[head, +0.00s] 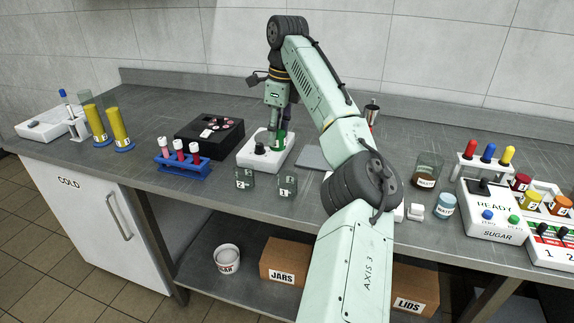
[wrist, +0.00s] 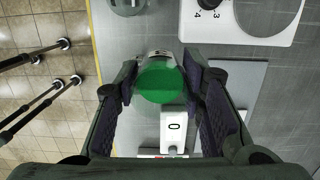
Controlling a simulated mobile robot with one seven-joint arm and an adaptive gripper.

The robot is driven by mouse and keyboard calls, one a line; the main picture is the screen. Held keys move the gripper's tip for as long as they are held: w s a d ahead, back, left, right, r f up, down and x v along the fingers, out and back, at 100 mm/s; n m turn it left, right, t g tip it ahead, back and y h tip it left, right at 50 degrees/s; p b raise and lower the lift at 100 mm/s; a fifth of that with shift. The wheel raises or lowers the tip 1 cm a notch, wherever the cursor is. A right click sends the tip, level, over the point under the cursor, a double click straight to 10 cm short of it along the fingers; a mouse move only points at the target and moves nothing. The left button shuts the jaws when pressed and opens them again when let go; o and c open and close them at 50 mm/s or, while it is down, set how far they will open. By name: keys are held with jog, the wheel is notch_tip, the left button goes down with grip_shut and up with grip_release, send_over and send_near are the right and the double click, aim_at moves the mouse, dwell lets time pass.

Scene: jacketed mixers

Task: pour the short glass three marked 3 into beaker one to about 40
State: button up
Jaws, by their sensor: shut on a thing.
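My gripper (head: 279,122) is shut on a short glass (wrist: 158,92) of green liquid. In the wrist view the glass sits between the two fingers and its green surface faces the camera. The green also shows in the head view, above the white mixer's right side. The glass's mark is not readable. Beaker one (head: 287,186), clear and marked 1, stands on the bench nearer the camera than the gripper and looks empty. The glass is apart from it. Part of a clear vessel (wrist: 128,5) shows at the wrist view's top; I cannot tell which.
Beaker 2 (head: 244,179) stands left of beaker one. A white mixer with a dial (head: 262,150), a black box (head: 209,137) and a tube rack (head: 182,160) are nearby. A grey plate (wrist: 232,85) and a white device reading 0 (wrist: 174,127) lie below the gripper.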

aim_at(281, 151)
jog(key=shift+w+f, duration=0.15)
jog(key=shift+s+t, duration=0.3)
jog(key=shift+s, duration=0.05)
jog(key=shift+s+d+f+t+y, duration=0.3)
jog(key=shift+s+f+t+y, duration=0.3)
jog(key=shift+t, duration=0.25)
jog(key=shift+s+d+f+t+y, duration=0.3)
jog(key=shift+f+t+y, duration=0.1)
jog(key=shift+f+t, duration=0.4)
jog(key=shift+f+t+y, duration=0.5)
jog(key=shift+f+t, duration=0.25)
jog(key=shift+t, duration=0.2)
jog(key=shift+f+t+y, duration=0.4)
jog(key=shift+f+t, duration=0.05)
jog(key=shift+t, duration=0.35)
jog(key=shift+f+n+t+y+b, duration=0.3)
jog(key=shift+t+b, duration=0.5)
jog(key=shift+b, duration=2.7)
dwell(0.6)
